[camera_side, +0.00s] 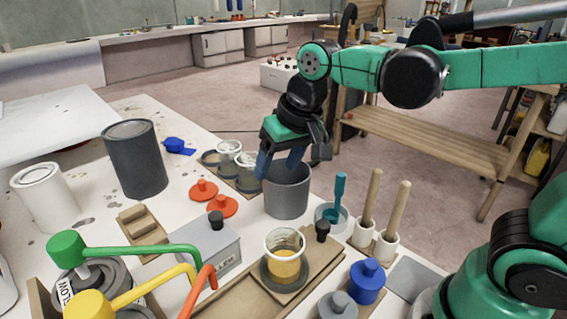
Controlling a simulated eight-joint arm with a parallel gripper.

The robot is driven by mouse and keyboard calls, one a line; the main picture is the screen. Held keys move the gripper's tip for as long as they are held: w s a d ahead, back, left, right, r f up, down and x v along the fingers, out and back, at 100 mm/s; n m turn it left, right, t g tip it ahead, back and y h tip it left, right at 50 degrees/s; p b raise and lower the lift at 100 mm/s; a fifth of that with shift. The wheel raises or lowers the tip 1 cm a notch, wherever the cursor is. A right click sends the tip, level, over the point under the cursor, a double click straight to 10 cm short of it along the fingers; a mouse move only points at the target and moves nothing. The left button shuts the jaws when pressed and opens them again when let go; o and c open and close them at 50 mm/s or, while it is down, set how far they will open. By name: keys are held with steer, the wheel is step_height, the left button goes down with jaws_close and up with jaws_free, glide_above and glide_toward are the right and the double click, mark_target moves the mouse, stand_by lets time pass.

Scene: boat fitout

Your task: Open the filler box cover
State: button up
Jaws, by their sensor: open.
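The filler box is a grey box (205,268) in the lower middle of the side view, with partly hidden lettering on its front. Its flat grey cover (185,250) lies on top and looks closed, with a dark knob (216,220) standing at its back edge. The green and orange handles in front hide part of the box. My gripper (280,165) points down with its blue fingers apart and empty. It is above and to the right of the box, over or beside the rim of a grey cup (287,194), clear of the cover.
A clear cup of yellow material (285,262) stands right of the box on a wooden board. Orange lids (222,206) lie behind the box. A dark can (134,160) stands at left. Green (140,250) and yellow (150,290) handles crowd the front. Wooden-handled tools (385,215) stand at right.

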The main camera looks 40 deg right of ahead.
mark_target(216, 214)
steer(key=w+a+f+m+g, duration=0.1)
steer(key=w+a, duration=0.1)
steer(key=w+a+f+g, duration=0.1)
steer(key=w+a, duration=0.1)
steer(key=a, duration=0.1)
steer(key=w+a+f+m+g, duration=0.1)
steer(key=w+a+g, duration=0.1)
steer(key=a, duration=0.1)
steer(key=shift+a+m+h, duration=0.2)
steer(key=shift+m+h, duration=0.1)
steer(key=shift+w+a+f, duration=0.1)
steer(key=shift+a+f, duration=0.05)
steer(key=shift+f, duration=2.8)
jaws_close()
